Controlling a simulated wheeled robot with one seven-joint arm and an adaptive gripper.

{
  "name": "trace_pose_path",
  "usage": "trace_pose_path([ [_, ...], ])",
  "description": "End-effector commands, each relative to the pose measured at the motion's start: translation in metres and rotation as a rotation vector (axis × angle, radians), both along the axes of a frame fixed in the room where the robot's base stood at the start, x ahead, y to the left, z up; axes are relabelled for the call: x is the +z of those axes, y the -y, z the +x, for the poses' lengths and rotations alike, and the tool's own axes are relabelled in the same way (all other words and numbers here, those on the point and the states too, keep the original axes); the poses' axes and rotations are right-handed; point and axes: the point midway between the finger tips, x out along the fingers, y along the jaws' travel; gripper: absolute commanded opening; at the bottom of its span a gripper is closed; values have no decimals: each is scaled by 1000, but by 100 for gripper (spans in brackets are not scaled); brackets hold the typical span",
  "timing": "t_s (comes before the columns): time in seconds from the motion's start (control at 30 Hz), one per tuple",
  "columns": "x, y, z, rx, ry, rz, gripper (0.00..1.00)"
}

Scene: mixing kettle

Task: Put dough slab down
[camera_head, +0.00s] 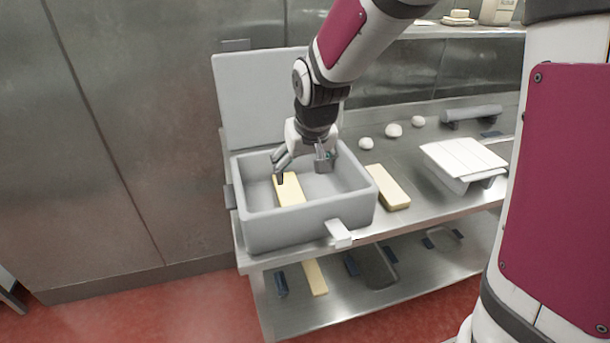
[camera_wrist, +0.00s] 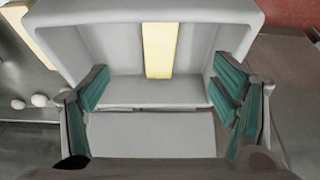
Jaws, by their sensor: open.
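A pale yellow dough slab (camera_head: 289,189) lies inside the grey mixing kettle (camera_head: 290,231), a box-shaped bin with its lid (camera_head: 262,98) raised at the back. The slab also shows in the wrist view (camera_wrist: 159,50), lengthwise against the kettle's inside. My gripper (camera_head: 303,172) is over the kettle's opening with its fingers spread. In the wrist view my gripper (camera_wrist: 165,105) has a wide gap between its green pads, and nothing is between them. The slab lies beyond the fingertips there, apart from the pads.
Another pale slab (camera_head: 387,187) lies on the steel counter (camera_head: 419,195) right of the kettle. Several white dough balls (camera_head: 393,130) and a white board on a stand (camera_head: 463,160) are further right. A lower shelf (camera_head: 330,303) holds a pale strip (camera_head: 315,277) and dark tools.

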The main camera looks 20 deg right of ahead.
Motion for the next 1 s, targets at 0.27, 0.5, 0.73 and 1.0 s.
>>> trace_pose_path([
  [0.27,50,10,-44,-5,25,15,80],
  [0.5,103,22,-128,-4,58,24,80],
  [0.73,124,28,-205,-1,85,13,80],
  [1.0,125,30,-247,-1,95,0,80],
])
